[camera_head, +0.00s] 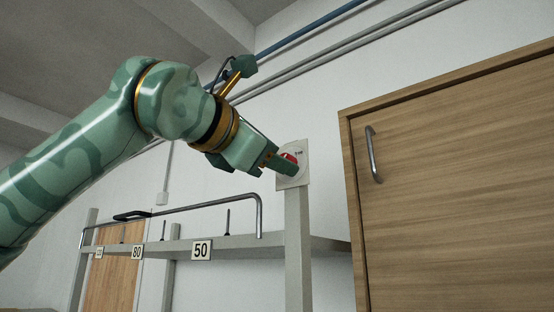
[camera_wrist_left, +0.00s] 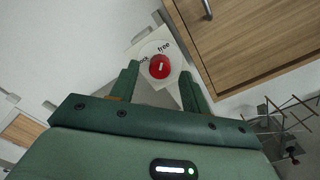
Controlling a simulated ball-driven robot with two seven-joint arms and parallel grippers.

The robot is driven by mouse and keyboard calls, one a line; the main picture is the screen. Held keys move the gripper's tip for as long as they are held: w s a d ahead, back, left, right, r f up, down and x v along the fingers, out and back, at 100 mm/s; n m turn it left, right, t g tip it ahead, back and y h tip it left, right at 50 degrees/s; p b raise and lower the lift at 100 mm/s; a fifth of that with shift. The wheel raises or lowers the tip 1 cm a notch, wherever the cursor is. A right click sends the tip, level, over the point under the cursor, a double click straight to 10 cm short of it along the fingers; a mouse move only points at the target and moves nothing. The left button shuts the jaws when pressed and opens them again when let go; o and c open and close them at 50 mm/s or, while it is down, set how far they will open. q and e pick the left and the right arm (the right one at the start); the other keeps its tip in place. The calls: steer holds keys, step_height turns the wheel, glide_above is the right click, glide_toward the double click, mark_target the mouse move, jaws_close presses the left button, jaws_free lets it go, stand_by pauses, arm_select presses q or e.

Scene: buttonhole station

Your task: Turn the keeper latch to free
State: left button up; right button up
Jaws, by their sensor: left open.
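The keeper latch (camera_wrist_left: 159,67) is a round red knob with a short white mark. It sits on a white plate (camera_wrist_left: 140,47) lettered "free" at upper right and a partly hidden word, seemingly "lock", at upper left. The white mark runs nearly upright in the wrist view; which word it points to is unclear. In the head view the latch (camera_head: 289,157) shows as a bit of red behind my fingers, on top of a grey post (camera_head: 298,245). My left gripper (camera_head: 284,165) is open at the plate, its green fingers on either side of the knob in the wrist view (camera_wrist_left: 160,71). Contact cannot be told.
A wooden door (camera_head: 460,180) with a metal handle (camera_head: 373,155) stands right of the post. A grey shelf (camera_head: 225,241) with number tags, upright pegs and a metal rail (camera_head: 200,206) runs left of the post, below my arm. Thin rods show at right in the wrist view.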

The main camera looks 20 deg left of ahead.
arm_select(q)
steer(key=b+v, duration=0.3)
steer(key=v, duration=1.2)
steer(key=shift+s, duration=0.1)
